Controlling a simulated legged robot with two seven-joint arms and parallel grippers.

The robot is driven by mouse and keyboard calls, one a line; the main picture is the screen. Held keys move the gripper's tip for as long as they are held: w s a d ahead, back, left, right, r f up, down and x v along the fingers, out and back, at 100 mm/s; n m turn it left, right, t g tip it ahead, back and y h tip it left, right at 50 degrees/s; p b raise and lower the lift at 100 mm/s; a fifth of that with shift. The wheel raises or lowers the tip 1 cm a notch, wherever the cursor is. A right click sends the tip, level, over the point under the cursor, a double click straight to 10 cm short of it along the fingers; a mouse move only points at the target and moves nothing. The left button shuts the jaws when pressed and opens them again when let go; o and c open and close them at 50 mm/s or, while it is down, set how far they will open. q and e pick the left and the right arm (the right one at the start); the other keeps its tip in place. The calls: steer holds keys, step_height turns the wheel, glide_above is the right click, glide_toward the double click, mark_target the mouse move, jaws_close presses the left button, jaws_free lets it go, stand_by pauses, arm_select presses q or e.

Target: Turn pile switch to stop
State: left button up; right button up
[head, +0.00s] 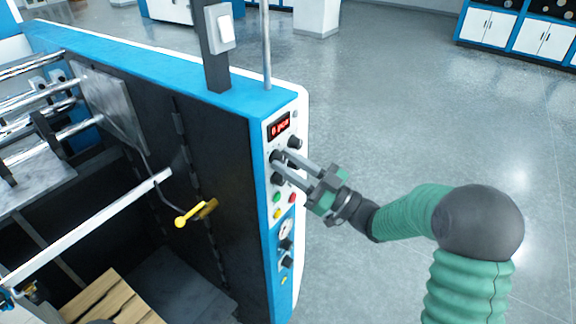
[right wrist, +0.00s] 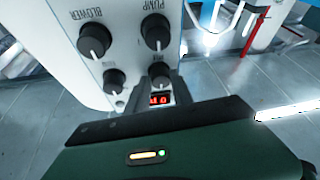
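The machine's white control panel (head: 270,190) carries several dark knobs, a red display (head: 280,126) and coloured buttons. My right gripper (head: 281,168) is at the upper knobs, its two fingers parted and pointing at the panel. In the right wrist view, a dark knob (right wrist: 160,75) lies between the ends of the parted fingers, in front of the red display (right wrist: 159,100). I take it for the pile switch, but its small label is too blurred to read. Whether the fingers touch it is unclear. The PUMP knob (right wrist: 156,30) and BLOWER knob (right wrist: 94,40) are near it. My left gripper is not in view.
The blue machine top (head: 150,70) carries a dark post with a white switch box (head: 220,27) and a thin metal rod (head: 266,45). A yellow handle (head: 195,213) sticks out inside the machine. The grey floor right of the panel is clear.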

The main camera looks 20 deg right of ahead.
steer(key=o, duration=0.4)
steer(key=shift+c, duration=0.2)
steer(key=shift+s+d+f, duration=0.2)
steer(key=shift+d, duration=0.05)
steer(key=b+v, duration=0.6)
steer(key=v, duration=1)
steer(key=shift+f, duration=0.15)
